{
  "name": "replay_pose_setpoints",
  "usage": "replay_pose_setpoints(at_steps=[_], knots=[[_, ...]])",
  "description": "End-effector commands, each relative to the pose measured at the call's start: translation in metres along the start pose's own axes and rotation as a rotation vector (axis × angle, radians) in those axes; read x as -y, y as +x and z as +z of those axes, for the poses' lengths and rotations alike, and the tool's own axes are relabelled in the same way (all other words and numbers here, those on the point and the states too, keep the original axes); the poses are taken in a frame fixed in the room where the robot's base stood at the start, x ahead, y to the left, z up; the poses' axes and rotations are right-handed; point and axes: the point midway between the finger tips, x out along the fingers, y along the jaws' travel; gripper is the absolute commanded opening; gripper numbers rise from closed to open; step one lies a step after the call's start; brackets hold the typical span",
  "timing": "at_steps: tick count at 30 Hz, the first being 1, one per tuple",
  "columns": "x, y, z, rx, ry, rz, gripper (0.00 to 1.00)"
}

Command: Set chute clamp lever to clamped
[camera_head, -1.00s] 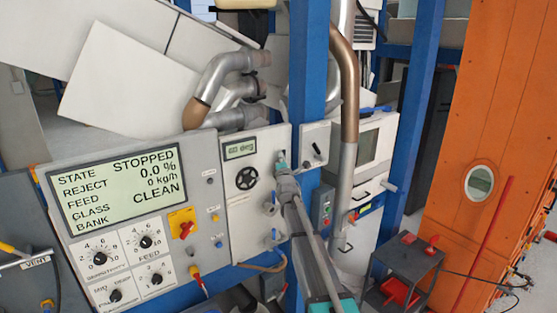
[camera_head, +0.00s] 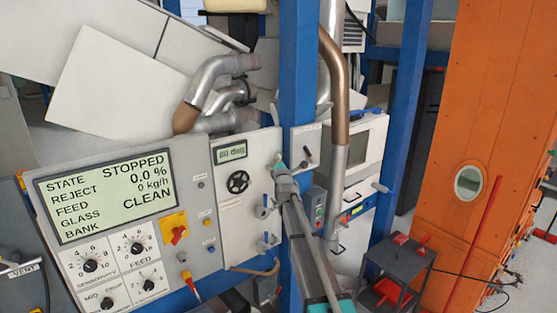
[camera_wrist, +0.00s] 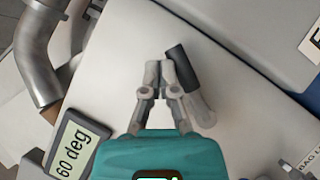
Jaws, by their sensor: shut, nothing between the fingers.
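My gripper (camera_head: 277,164) is shut and empty in front of the upper right part of the white panel with the "60 deg" display (camera_head: 231,152). In the wrist view its fingertips (camera_wrist: 160,66) are together, just left of a lever with a dark grip (camera_wrist: 177,62) and a grey arm (camera_wrist: 202,108). This looks like the chute clamp lever, but I see no label for it. The right finger partly covers the lever; I cannot tell whether they touch.
A handwheel (camera_head: 238,182) is left of my gripper, and blue-handled valves (camera_head: 264,208) are below it. A blue post (camera_head: 297,75) and a small box with a black lever (camera_head: 307,152) stand close on the right. A grey cart (camera_head: 400,262) is farther right.

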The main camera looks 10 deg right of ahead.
Motion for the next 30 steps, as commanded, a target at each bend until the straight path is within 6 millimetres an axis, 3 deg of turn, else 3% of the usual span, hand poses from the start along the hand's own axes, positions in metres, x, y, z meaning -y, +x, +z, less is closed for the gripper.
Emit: replay_pose_setpoints(at_steps=[14, 24, 30], knots=[[-0.005, -0.001, 0.000, 0.001, 0.001, -0.001, 0.00], [-0.037, -0.010, -0.006, 0.003, -0.001, -0.001, 0.00], [-0.054, -0.043, 0.004, 0.003, 0.000, -0.001, 0.00]])
